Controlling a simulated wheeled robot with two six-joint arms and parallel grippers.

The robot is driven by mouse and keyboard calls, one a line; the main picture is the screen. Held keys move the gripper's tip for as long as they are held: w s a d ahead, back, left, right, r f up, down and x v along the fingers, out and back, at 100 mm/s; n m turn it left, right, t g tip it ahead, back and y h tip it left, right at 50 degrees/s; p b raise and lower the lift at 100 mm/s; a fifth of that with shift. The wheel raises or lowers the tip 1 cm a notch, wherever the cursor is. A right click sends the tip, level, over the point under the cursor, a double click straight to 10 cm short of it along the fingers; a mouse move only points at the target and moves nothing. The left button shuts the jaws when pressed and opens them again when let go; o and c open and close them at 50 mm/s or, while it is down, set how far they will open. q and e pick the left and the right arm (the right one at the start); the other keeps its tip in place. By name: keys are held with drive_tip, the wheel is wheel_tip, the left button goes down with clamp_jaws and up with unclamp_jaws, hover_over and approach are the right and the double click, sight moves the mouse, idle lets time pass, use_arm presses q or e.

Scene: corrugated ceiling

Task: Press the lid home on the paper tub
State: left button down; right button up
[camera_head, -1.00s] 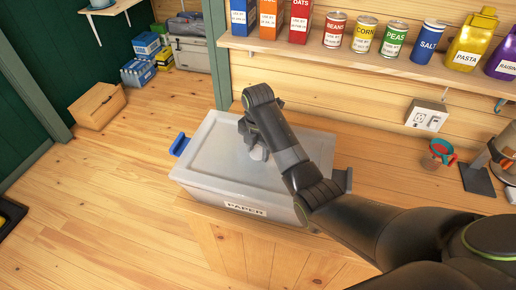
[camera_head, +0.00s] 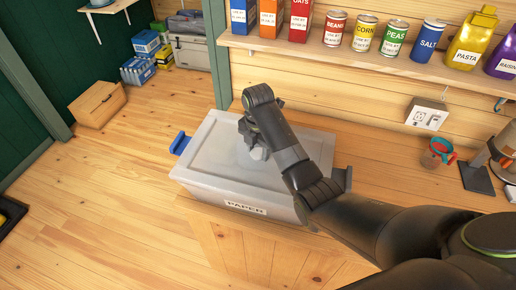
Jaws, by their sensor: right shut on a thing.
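The paper tub (camera_head: 222,192) is a grey box with a PAPER label on its front, standing on a wooden counter. Its translucent grey lid (camera_head: 217,150) lies over the top, and I cannot tell whether it is fully seated. A blue latch (camera_head: 180,143) sticks out at the tub's left end. My right gripper (camera_head: 255,153) points down at the middle of the lid, mostly hidden behind my arm. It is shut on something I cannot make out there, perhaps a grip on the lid. My left gripper is not in view.
A shelf (camera_head: 340,61) with boxes, cans and bags runs along the back wall. The counter behind the tub is clear.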

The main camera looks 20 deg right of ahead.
drive_tip(key=shift+f, duration=0.2)
idle(0.6)
drive_tip(key=o, duration=1.7)
drive_tip(key=shift+c, duration=0.2)
drive_tip(key=shift+c, duration=0.3)
drive_tip(key=c, duration=1.5)
drive_tip(key=shift+c, duration=0.4)
drive_tip(key=shift+f, duration=0.1)
